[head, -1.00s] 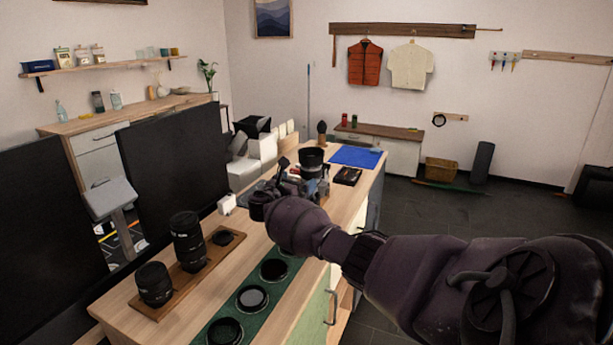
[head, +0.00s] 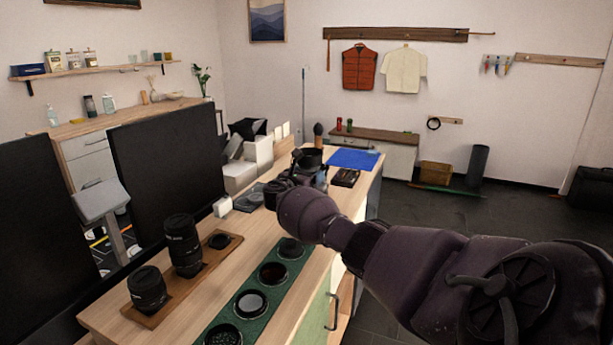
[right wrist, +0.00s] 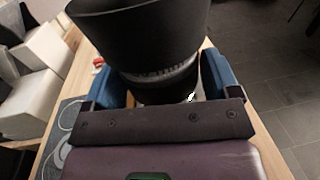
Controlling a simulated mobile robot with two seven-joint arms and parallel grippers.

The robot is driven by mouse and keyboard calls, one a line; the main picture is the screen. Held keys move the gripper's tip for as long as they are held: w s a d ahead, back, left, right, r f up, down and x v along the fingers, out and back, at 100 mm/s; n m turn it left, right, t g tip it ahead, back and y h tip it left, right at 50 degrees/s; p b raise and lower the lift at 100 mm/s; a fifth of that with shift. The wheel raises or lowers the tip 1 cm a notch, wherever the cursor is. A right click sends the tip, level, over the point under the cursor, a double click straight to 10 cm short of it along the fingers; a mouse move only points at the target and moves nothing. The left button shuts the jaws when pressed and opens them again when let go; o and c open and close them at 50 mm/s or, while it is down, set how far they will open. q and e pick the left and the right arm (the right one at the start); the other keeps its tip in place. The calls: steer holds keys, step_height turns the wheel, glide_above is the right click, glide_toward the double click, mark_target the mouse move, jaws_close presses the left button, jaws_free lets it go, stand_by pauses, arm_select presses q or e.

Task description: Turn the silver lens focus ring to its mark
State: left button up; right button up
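A large dark lens (right wrist: 140,35) with a flared hood fills the top of the right wrist view. A narrow grey-silver ribbed ring (right wrist: 165,75) runs around it below the hood, with a small white mark on the barrel beneath. My right gripper (right wrist: 165,92) has its blue fingers on either side of the lens, just below the hood. A thin gap seems to show at the left finger; contact at the right finger is unclear. In the head view my right gripper (head: 285,185) partly hides the lens (head: 312,156). My left gripper is not in view.
Two dark lenses, one tall (head: 182,245) and one short (head: 147,288), stand on a wooden tray at the near left. Several round filters lie on a green mat (head: 225,318). A blue mat (head: 353,159) lies at the far end. Bare wood shows between the tray and green mat.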

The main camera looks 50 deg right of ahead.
steer(key=c, duration=0.5)
steer(key=shift+w+f+m+g, duration=0.15)
steer(key=shift+m+g, duration=0.25)
steer(key=shift+g, duration=0.2)
steer(key=shift+m+g+b, duration=0.3)
steer(key=shift+g+b, duration=0.15)
steer(key=shift+g, duration=0.05)
steer(key=o, duration=0.9)
steer(key=shift+a, duration=0.1)
